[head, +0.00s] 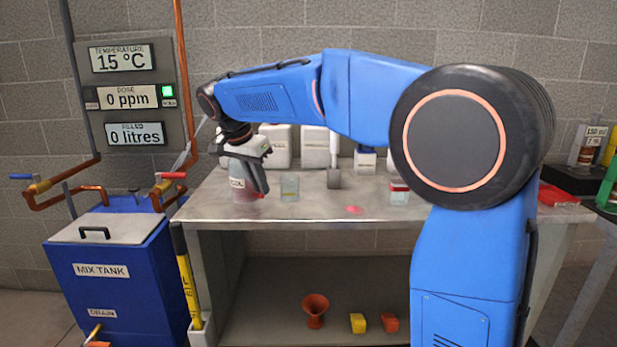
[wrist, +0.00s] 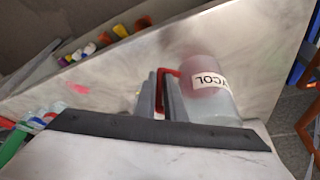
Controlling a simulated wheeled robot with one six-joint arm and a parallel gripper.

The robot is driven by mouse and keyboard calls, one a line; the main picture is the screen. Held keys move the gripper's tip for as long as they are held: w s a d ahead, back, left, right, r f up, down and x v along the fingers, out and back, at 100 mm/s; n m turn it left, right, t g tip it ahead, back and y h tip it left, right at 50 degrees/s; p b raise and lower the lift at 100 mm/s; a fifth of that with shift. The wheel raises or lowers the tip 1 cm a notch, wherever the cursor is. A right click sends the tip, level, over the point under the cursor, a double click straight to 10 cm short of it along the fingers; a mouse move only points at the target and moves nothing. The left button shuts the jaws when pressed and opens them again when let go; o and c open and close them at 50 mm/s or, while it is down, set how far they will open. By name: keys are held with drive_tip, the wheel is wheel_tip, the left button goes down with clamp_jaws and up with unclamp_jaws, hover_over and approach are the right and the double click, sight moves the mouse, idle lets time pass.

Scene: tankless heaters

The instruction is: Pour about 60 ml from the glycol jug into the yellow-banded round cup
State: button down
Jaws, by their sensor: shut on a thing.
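The glycol jug (head: 244,187) stands on or just over the left end of the metal bench, reddish, its label partly covered by my gripper. In the wrist view the jug (wrist: 207,75) has a red handle. My gripper (wrist: 160,88) is shut on that handle; in the head view my gripper (head: 261,182) covers the jug's upper right. I cannot tell whether the jug is lifted; it looks about upright in the head view. A clear cup with a faint yellowish band (head: 290,188) stands just right of the jug. Its round shape is hard to confirm.
A red-banded clear container (head: 399,191) stands further right, beside my arm. A pink patch (head: 353,209) lies near the front edge. The blue mix tank (head: 112,270) is left of the bench.

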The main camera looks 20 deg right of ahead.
drive_tip(key=shift+s+f, duration=0.15)
drive_tip(key=shift+s, duration=0.15)
drive_tip(key=shift+d, duration=0.15)
drive_tip(key=shift+s+d+f+m+y, duration=0.1)
drive_tip(key=shift+d+m+y, duration=0.1)
drive_tip(key=shift+d+y, duration=0.5)
drive_tip(key=shift+d+m+y, duration=0.2)
drive_tip(key=shift+d+y, duration=0.05)
drive_tip(key=shift+y, duration=0.85)
drive_tip(key=d+y, duration=0.1)
drive_tip(key=y, duration=0.1)
drive_tip(key=d+f+y, duration=0.1)
drive_tip(key=shift+m+t+y, duration=0.3)
drive_tip(key=shift+y, duration=0.1)
drive_tip(key=shift+r+y, duration=0.45)
drive_tip(key=shift+y, duration=0.35)
drive_tip(key=shift+a+f+y, duration=0.25)
drive_tip(key=shift+f+y, duration=0.15)
drive_tip(key=shift+y, duration=0.4)
drive_tip(key=shift+r, duration=0.1)
drive_tip(key=shift+a+r+m+t+y+p, duration=0.1)
drive_tip(key=shift+r+m+t+y+p, duration=0.15)
drive_tip(key=shift+y, duration=0.5)
drive_tip(key=shift+a+r+m+t+y+p, duration=0.15)
drive_tip(key=shift+r+y+p, duration=0.15)
drive_tip(key=shift+y, duration=0.45)
drive_tip(key=shift+d+r+y+p, duration=0.3)
drive_tip(key=shift+y+p, duration=0.2)
drive_tip(key=shift+y, duration=0.1)
